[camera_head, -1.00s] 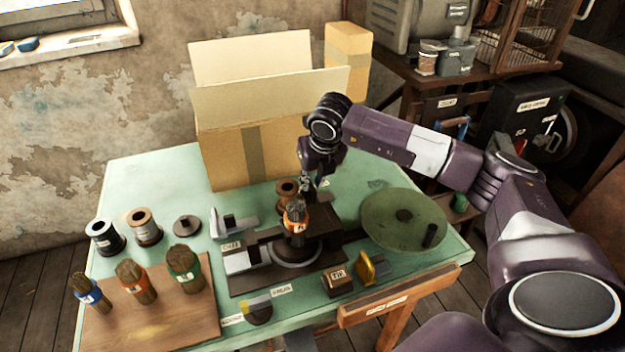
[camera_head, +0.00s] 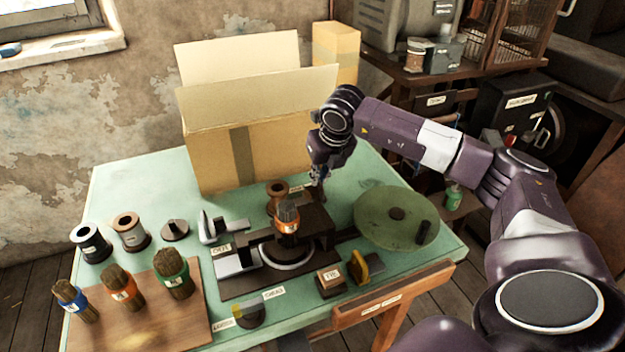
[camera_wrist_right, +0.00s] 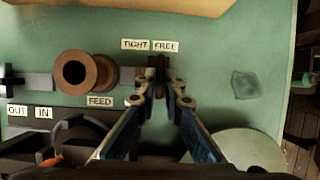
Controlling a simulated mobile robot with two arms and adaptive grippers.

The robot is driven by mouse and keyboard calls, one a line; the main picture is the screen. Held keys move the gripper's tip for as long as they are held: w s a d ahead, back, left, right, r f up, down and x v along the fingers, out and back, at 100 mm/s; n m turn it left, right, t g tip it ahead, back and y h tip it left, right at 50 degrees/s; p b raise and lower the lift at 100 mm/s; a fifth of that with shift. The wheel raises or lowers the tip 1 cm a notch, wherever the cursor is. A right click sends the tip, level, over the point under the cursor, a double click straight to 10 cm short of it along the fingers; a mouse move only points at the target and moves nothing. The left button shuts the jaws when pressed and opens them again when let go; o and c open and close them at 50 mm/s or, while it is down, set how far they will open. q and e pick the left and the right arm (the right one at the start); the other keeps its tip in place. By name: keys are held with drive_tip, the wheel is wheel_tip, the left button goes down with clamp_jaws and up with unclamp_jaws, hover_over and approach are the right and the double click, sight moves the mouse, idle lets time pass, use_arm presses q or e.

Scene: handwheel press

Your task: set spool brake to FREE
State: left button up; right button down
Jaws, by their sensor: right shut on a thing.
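In the wrist view the spool brake is a small dark lever (camera_wrist_right: 159,65) just right of a brown spool (camera_wrist_right: 85,74). White labels TIGHT (camera_wrist_right: 135,45) and FREE (camera_wrist_right: 166,46) lie behind it, with the lever nearer FREE. My right gripper (camera_wrist_right: 161,84) is shut on the lever, its fingers covering part of it. In the head view my right gripper (camera_head: 318,183) is low beside the spool (camera_head: 277,196), behind the press; the lever is too small to make out there. My left gripper is not in view.
The dark press (camera_head: 286,250) with an orange-banded brush stands in front of the spool. A green round plate (camera_head: 396,217) lies to the right. An open cardboard box (camera_head: 270,150) stands behind. A FEED label (camera_wrist_right: 100,101) lies near the spool.

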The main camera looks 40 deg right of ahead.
drive_tip(key=shift+d+r, duration=0.1)
drive_tip(key=shift+d, duration=0.05)
drive_tip(key=c, duration=2)
unclamp_jaws()
drive_tip(key=shift+s+d, duration=0.1)
drive_tip(key=shift+d, duration=0.1)
drive_tip(key=shift+c, duration=0.2)
drive_tip(key=shift+a, duration=0.1)
drive_tip(key=shift+r, duration=0.15)
drive_tip(key=v, duration=1.1)
drive_tip(key=shift+s+r, duration=0.25)
drive_tip(key=shift+s, duration=0.05)
